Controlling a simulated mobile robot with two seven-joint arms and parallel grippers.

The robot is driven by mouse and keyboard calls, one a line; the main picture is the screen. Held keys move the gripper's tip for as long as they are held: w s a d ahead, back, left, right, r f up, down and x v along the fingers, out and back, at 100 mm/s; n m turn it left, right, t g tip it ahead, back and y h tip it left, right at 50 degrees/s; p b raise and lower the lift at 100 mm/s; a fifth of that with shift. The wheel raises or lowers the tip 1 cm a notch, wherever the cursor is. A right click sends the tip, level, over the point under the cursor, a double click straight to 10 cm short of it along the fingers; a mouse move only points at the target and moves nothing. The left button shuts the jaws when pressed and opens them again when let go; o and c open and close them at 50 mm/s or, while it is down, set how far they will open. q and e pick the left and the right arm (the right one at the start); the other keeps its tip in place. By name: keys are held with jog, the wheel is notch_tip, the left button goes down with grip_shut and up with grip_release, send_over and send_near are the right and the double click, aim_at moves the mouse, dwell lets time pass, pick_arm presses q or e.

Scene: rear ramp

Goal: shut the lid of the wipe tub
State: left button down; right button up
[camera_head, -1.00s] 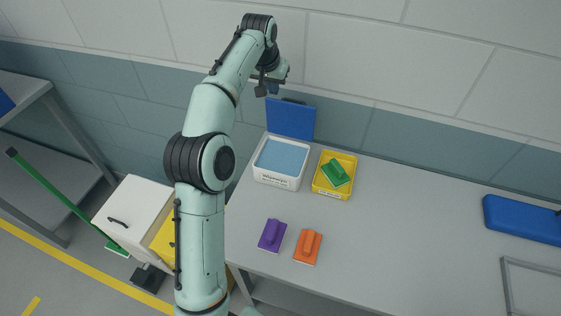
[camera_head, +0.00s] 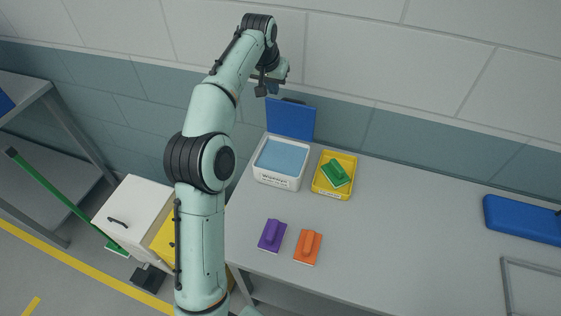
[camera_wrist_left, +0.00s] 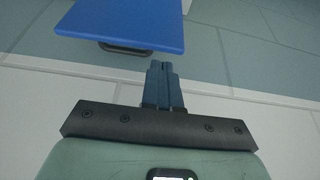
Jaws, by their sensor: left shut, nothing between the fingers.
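The white wipe tub (camera_head: 277,179) stands on the grey table toward the back left, with light blue contents showing inside. Its blue lid (camera_head: 291,119) stands open and upright at the tub's back edge. The lid also shows in the left wrist view (camera_wrist_left: 122,22), with a dark handle or catch at its edge. My left gripper (camera_head: 266,90) is above and just behind the lid's upper edge, near the wall. In the left wrist view its fingers (camera_wrist_left: 161,70) are shut together and empty, apart from the lid. My right gripper is not in view.
A yellow tray (camera_head: 322,186) with a green scrubber (camera_head: 336,173) stands right of the tub. A purple scrubber (camera_head: 271,235) and an orange one (camera_head: 308,247) lie nearer the front. A blue object (camera_head: 522,219) lies far right. The table's middle is clear.

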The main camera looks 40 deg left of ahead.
pick_arm(q)
jog(key=shift+f, duration=0.75)
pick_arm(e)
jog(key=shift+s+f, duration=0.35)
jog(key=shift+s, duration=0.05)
pick_arm(q)
jog(key=shift+s+b, duration=0.1)
jog(key=shift+b, duration=0.3)
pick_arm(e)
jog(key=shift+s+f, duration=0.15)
